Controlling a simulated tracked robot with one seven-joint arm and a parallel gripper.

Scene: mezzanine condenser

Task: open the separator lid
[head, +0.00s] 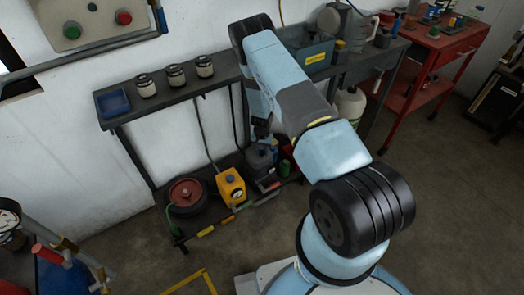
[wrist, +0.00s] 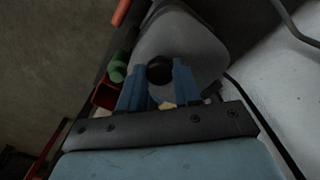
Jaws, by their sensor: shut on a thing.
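A grey rounded vessel (wrist: 185,40) with a black round knob (wrist: 159,70) fills the upper middle of the wrist view; it looks like the separator with its lid knob. My gripper's (wrist: 158,88) two blue fingers are shut on the knob, one on each side. In the head view the vessel shows as a dark grey body (head: 259,160) on the low shelf under the bench, with my gripper (head: 262,137) directly above it. The arm hides part of this area. The lid's seam is too dark to make out.
A yellow can (head: 231,187) and a round drum with a red top (head: 187,193) stand left of the vessel. A green bottle (head: 285,168) is close on its right. The bench top (head: 205,92) with several jars overhangs behind. Open floor lies in front.

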